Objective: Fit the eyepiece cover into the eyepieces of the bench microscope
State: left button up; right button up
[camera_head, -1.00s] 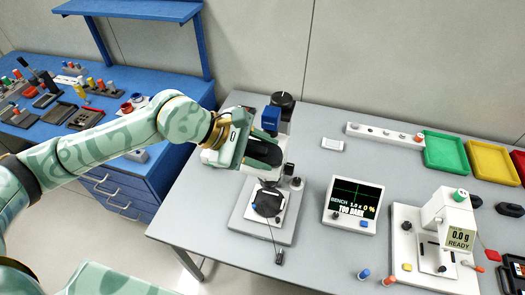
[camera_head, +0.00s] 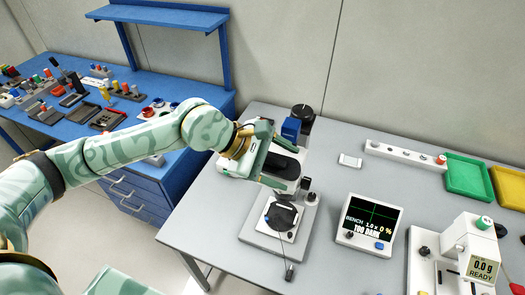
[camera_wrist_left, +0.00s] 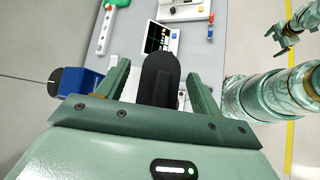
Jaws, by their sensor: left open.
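The black eyepiece cover (camera_head: 282,164) sits at the head of the bench microscope (camera_head: 272,238). It looks long and rounded in the left wrist view (camera_wrist_left: 160,78). My left gripper (camera_head: 266,163) is open around it, and the wrist view shows a gap between the cover and each finger. The eyepieces are hidden under the cover and gripper, so I cannot tell how deep the cover sits. My right gripper (camera_wrist_left: 284,38) shows small at the top right of the wrist view, away from the microscope; its jaws are unclear.
The bench display (camera_head: 369,223) reads "TOO DARK" to the right of the microscope. A scale (camera_head: 470,250) stands further right. A white strip with knobs (camera_head: 404,155) and a green tray (camera_head: 468,178) lie behind. A blue bench (camera_head: 165,105) stands at the left.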

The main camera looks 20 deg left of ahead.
pick_arm(q)
jog(key=b+v, duration=0.4)
jog(key=v, duration=1.2)
jog(key=shift+a, duration=0.1)
